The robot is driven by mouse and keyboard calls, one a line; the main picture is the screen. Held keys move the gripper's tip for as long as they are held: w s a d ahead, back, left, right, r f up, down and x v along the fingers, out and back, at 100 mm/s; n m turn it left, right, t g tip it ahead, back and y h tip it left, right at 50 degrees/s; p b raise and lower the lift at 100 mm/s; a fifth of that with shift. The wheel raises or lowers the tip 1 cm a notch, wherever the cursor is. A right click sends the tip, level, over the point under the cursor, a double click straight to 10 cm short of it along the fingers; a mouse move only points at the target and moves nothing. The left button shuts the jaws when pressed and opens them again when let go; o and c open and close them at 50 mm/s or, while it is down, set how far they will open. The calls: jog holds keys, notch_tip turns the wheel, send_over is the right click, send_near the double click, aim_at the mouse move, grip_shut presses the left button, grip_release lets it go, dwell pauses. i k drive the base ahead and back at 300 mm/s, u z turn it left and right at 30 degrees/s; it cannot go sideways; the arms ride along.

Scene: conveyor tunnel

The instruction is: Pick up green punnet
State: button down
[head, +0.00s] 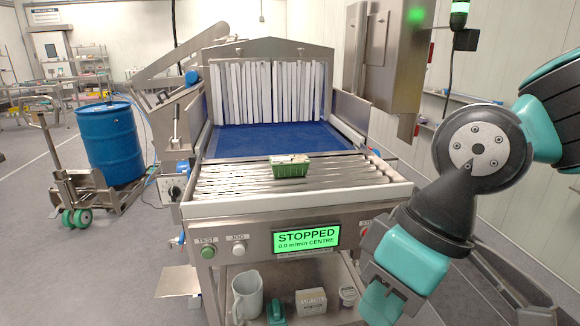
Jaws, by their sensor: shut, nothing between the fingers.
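The green punnet (290,169) sits upright on the metal rollers (230,180) at the near end of the conveyor, around the middle of their width. It is a small green tray with a pale top; its contents are too small to tell. My gripper (384,302) hangs at the lower right, in front of the conveyor frame and well apart from the punnet. It points downward and is shut and empty. Its fingertips are partly cut off by the bottom edge of the view.
Behind the rollers, a blue belt (270,139) runs to white strip curtains (240,92) in a steel tunnel. A control panel with a green "STOPPED" display (307,239) is at the front. A jug (247,295) and small items stand on a shelf below. A blue drum (109,140) stands left.

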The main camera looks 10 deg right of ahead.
aim_at(295, 166)
jog(key=z, duration=0.4)
jog(key=i, duration=1.25)
jog(key=u, duration=0.35)
